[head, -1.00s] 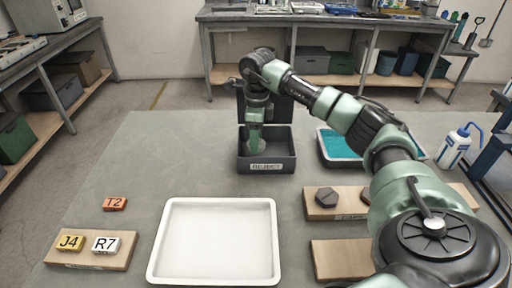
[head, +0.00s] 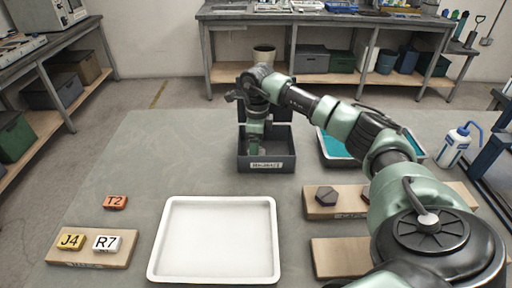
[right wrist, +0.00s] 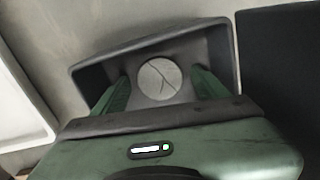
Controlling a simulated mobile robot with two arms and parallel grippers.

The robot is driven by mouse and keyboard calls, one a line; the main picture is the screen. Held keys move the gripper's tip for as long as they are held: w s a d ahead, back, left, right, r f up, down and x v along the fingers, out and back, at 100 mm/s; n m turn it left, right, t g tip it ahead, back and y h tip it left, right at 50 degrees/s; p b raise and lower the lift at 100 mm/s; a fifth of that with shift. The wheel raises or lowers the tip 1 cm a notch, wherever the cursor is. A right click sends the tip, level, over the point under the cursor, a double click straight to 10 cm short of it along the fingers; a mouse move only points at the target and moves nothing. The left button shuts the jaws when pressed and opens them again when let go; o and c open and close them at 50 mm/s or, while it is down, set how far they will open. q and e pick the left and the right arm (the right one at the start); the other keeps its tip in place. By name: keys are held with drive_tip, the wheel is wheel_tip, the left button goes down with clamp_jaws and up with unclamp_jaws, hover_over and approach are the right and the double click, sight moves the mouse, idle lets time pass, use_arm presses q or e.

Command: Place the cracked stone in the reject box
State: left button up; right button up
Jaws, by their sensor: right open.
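The cracked stone is a round grey disc with dark branching crack lines (right wrist: 159,79). It lies inside the dark reject box (right wrist: 222,50), flat on its floor as far as the right wrist view shows. The same box, with a label on its front, stands at the table's middle back in the head view (head: 266,163). My right gripper (right wrist: 158,84) reaches down into the box. Its green fingers are open, one on each side of the stone, with gaps visible. In the head view, the gripper and box wall mostly hide the stone. My left gripper is not in view.
An empty white tray (head: 214,240) lies in front of the box. Wooden boards (head: 340,258), one with a dark hexagonal piece (head: 327,196), are at right. A teal-filled tray (head: 332,147) and a bottle (head: 455,145) stand behind. Lettered tiles (head: 106,243) are at left.

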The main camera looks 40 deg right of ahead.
wheel_tip(320, 180, up, 12)
drive_tip(key=b, duration=0.1)
drive_tip(key=shift+r, duration=0.2)
drive_tip(key=shift+s, duration=0.1)
idle(0.5)
